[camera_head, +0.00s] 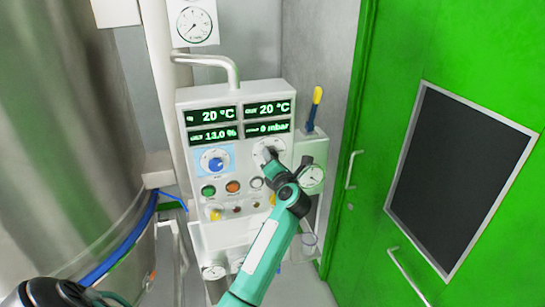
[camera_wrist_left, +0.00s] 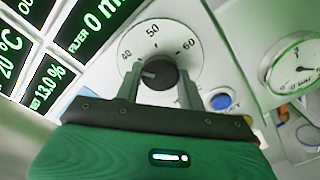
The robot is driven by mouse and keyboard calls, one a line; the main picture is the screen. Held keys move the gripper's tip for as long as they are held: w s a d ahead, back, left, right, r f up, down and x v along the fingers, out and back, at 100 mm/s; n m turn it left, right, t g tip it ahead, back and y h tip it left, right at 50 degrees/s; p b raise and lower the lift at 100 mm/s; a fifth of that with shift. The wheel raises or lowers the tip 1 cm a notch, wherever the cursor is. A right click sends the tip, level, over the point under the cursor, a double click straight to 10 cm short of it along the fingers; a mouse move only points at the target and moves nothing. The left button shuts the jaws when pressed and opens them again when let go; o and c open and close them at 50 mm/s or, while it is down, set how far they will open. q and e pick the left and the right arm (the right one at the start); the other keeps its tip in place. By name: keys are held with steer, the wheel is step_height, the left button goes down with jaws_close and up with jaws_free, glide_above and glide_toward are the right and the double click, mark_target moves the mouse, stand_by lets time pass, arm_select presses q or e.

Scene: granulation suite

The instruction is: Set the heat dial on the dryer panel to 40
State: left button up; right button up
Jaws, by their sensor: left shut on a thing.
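The dryer panel (camera_head: 184,190) is a pale box on the wall with green readouts. A dial with a white round scale marked 40, 50 and 60 (camera_wrist_left: 153,36) is on it, and its face shows partly in the head view (camera_head: 266,145). My left gripper (camera_head: 271,158) reaches the dial from below. In the left wrist view its fingers (camera_wrist_left: 159,82) are shut on the dial's dark knob (camera_wrist_left: 160,70), one on each side. A light mark on the knob lies at its left, toward the 40 side. The gripper hides the lower scale. My right gripper is not in view.
A second dial with a blue knob (camera_head: 215,163) sits left of the gripped one. Several lamps and buttons (camera_head: 232,187) are below. A gauge (camera_head: 312,176) is close on the right. A green door (camera_head: 385,130) stands right, and a steel vessel (camera_head: 75,150) left.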

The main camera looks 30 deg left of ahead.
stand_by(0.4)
arm_select(q)
steer(key=o, duration=1)
steer(key=shift+c, duration=0.2)
steer(key=b+v, duration=0.6)
steer(key=v, duration=0.8)
